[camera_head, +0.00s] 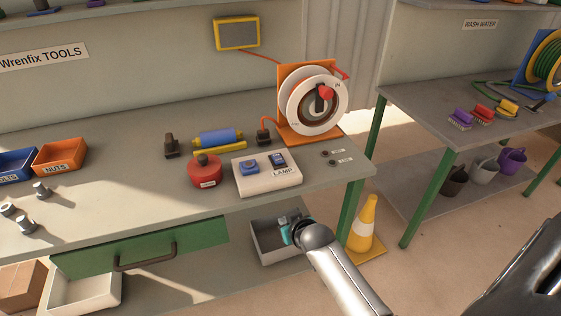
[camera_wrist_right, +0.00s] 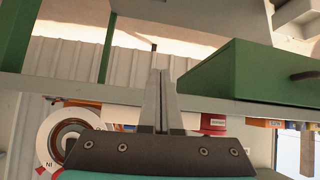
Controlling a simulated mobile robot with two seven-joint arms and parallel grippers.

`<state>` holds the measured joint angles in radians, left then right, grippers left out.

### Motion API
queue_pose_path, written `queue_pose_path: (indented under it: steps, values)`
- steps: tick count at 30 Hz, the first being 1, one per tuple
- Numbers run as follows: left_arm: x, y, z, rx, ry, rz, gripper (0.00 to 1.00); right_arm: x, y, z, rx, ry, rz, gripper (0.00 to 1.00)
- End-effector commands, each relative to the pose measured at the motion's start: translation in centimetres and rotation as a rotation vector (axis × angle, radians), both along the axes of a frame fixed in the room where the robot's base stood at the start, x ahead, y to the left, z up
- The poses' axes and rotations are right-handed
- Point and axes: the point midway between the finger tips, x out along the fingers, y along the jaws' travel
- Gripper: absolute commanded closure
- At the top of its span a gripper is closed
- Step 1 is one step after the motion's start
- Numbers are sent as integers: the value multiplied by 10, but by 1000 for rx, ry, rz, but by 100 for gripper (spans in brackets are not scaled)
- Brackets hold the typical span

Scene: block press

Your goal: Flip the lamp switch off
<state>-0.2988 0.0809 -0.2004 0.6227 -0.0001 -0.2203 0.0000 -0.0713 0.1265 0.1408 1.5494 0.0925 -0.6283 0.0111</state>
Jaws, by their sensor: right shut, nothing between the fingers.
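A white switch box (camera_head: 266,175) sits near the front edge of the workbench. It carries a blue round knob (camera_head: 249,167) on its left and a dark blue rocker switch (camera_head: 278,160) above the label LAMP. I cannot tell which way the rocker is set. My right gripper (camera_head: 289,218) is small in the head view, partly hidden by my arm, in front of and below the bench edge. It is apart from the switch box. In the right wrist view the fingers (camera_wrist_right: 161,74) are together and empty. My left gripper is not in view.
Behind are a blue cylinder (camera_head: 218,138) and an orange cable reel (camera_head: 314,103). A green drawer (camera_head: 140,250) is under the bench. A grey bin (camera_head: 270,246) and a yellow cone (camera_head: 362,226) are low down.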

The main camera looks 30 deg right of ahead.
Motion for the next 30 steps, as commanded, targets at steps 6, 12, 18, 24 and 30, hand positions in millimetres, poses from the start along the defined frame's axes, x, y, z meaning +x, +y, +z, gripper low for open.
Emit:
queue_pose_path:
  steps: [6,12,18,24,30]
  values:
    - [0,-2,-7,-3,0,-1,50,40,-34,126,-16,-227,-60,100]
    - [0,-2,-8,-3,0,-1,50,44,-45,176,-26,-311,-82,100]
    - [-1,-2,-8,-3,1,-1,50,44,-46,181,-26,-319,-84,100]
    - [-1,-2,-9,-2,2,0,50,45,-46,180,-27,-319,-83,100]
    - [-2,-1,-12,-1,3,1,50,58,-49,175,-27,-320,-83,100]
